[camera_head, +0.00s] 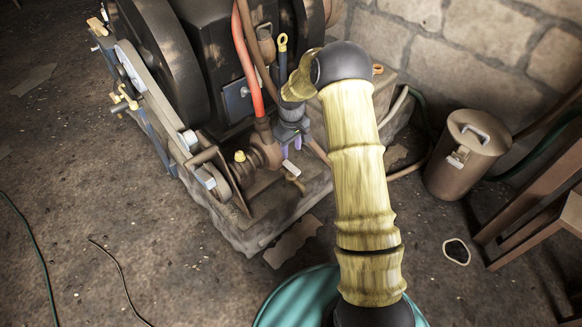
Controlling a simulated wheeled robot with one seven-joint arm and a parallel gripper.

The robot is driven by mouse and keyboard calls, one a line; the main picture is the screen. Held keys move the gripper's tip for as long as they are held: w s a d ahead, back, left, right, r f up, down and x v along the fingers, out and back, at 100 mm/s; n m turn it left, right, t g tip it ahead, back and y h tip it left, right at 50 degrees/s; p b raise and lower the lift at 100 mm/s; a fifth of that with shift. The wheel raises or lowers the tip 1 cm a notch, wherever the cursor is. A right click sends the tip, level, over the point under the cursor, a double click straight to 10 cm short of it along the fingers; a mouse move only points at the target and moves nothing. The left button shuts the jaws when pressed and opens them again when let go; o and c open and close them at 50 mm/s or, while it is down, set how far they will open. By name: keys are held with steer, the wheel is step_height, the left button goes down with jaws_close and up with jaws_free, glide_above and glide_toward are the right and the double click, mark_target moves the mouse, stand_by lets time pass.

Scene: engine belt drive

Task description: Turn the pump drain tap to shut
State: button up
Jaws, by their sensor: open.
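The pump drain tap (292,169) is low on the front of the pump, above the stone plinth. It has a small pale lever handle and a brass-coloured spout below it. The pump (259,150) is a rusty brown body beside the belt wheel. The tap's connection to the pump is partly hidden.
A large engine with black flywheels (160,65) and a belt (150,100) stands at the back left. An orange-red hose (247,60) rises beside my gripper. A lidded metal can (465,155) and wooden furniture (540,210) stand right.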

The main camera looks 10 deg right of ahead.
mark_target(291, 167)
step_height(291, 167, down, 8)
steer(key=b, duration=0.3)
steer(key=shift+f, duration=0.2)
jaws_close()
